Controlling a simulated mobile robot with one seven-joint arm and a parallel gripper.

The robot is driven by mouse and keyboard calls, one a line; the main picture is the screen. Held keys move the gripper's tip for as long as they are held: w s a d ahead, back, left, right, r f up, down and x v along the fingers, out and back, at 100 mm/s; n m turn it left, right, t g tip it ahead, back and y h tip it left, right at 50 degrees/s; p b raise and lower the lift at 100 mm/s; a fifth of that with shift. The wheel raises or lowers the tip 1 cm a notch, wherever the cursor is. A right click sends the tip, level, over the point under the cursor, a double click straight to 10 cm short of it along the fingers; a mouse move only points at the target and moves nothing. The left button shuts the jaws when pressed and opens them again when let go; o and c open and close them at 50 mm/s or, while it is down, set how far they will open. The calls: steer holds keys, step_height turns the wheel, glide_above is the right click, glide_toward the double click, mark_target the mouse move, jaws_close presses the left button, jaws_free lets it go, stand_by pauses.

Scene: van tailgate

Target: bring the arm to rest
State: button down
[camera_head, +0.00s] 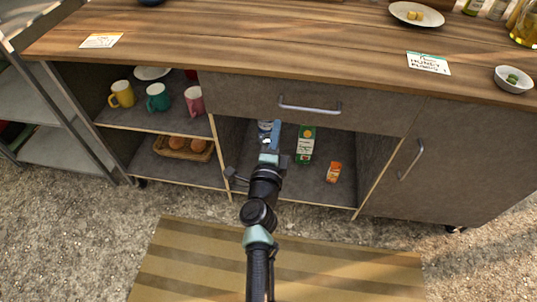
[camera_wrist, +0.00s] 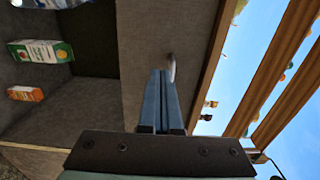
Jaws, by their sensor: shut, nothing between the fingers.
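My arm reaches forward from the bottom of the head view. My gripper (camera_head: 270,134) is in front of the open middle compartment of the wooden-topped unit, below its drawer (camera_head: 300,106). In the wrist view my gripper's blue fingers (camera_wrist: 160,98) are together, with nothing held between them. The fingertips appear near the drawer's front and its handle in the wrist view; whether they touch it I cannot tell.
A green-and-white carton (camera_head: 306,146) and a small orange carton (camera_head: 333,172) stand in the middle compartment. Mugs (camera_head: 158,98) and a bread basket (camera_head: 183,148) fill the left shelves. A cupboard door (camera_head: 425,175) is shut at right. A striped mat (camera_head: 200,262) lies in front.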

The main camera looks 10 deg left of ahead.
steer(key=s+p, duration=0.1)
steer(key=s, duration=0.5)
steer(key=shift+s+f, duration=0.2)
steer(key=shift+s, duration=0.15)
step_height(320, 180, up, 33)
steer(key=w+a+n+t+y, duration=0.15)
steer(key=n+t+y, duration=0.35)
steer(key=n, duration=0.6)
steer(key=s+d+r+n+t+h+p, duration=0.1)
steer(key=s+d+r+n+t+h, duration=0.2)
steer(key=s+r, duration=0.8)
steer(key=s+d+r+n+t+h, duration=0.2)
steer(key=s+d+r+n, duration=0.4)
steer(key=r, duration=0.9)
step_height(320, 180, up, 21)
steer(key=a+m+p, duration=0.1)
steer(key=m+p, duration=0.1)
steer(key=p, duration=2)
steer(key=shift+g, duration=0.3)
